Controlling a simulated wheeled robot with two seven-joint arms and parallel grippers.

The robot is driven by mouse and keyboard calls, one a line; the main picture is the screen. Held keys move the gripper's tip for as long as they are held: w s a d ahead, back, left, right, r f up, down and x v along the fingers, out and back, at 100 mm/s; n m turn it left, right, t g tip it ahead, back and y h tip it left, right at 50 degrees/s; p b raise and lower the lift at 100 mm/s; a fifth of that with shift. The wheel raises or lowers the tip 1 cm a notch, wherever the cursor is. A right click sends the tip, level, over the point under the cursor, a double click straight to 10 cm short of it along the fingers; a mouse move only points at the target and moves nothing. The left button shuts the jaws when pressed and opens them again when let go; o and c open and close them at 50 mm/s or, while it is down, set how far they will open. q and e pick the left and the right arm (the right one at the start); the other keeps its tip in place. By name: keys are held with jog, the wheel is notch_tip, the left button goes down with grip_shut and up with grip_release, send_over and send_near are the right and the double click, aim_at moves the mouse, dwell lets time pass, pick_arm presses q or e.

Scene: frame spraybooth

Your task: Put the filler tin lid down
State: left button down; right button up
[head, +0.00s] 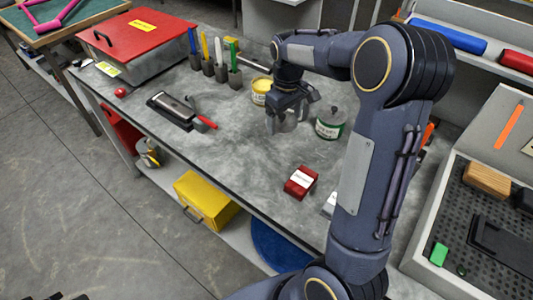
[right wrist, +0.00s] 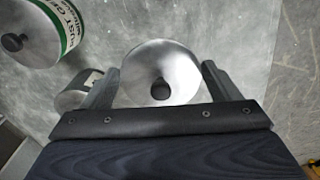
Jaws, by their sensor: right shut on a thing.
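My right gripper (head: 287,112) is over the middle of the grey worktop. It is shut on the filler tin lid (right wrist: 160,65), a round silvery lid with a black knob. In the right wrist view the lid sits between the two fingers of the gripper (right wrist: 160,68). In the head view the lid (head: 286,124) shows under the fingers; I cannot tell whether it touches the worktop. A yellow-topped tin (head: 260,92) stands just behind and left of the gripper. My left gripper is not in view.
A green-and-white rust tin (head: 330,125) with a knobbed lid stands close on the right; it also shows in the wrist view (right wrist: 70,22). A red box (head: 300,182) lies nearer the front edge. A sanding tool (head: 180,110) and brushes in holders (head: 221,70) are left. Worktop between is clear.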

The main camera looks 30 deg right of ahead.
send_over(268, 163)
jog(key=f, duration=0.6)
jog(key=shift+w+d+f+p, duration=0.15)
jog(key=shift+w+d+p, duration=0.1)
jog(key=shift+p, duration=0.1)
jog(key=shift+s+a+f, duration=0.1)
jog(key=shift+a+f, duration=0.05)
jog(key=shift+f, duration=0.8)
jog(key=shift+s+a+f, duration=0.1)
jog(key=shift+f, duration=0.8)
jog(key=shift+f, duration=0.2)
jog(key=o, duration=0.9)
jog(key=shift+c, duration=0.2)
notch_tip(268, 163, up, 12)
jog(key=s+a+r+m+t+y, duration=0.1)
jog(key=s+a+m+t+y, duration=0.1)
jog(key=s, duration=0.8)
jog(key=s+a+r+m+t+y, duration=0.1)
jog(key=s+a, duration=0.4)
jog(key=s, duration=0.6)
jog(key=r+m+t, duration=0.1)
jog(key=t, duration=0.1)
jog(key=shift+s+a+r+t+y, duration=0.15)
jog(key=shift+a+t+y, duration=0.15)
jog(key=shift+y, duration=0.1)
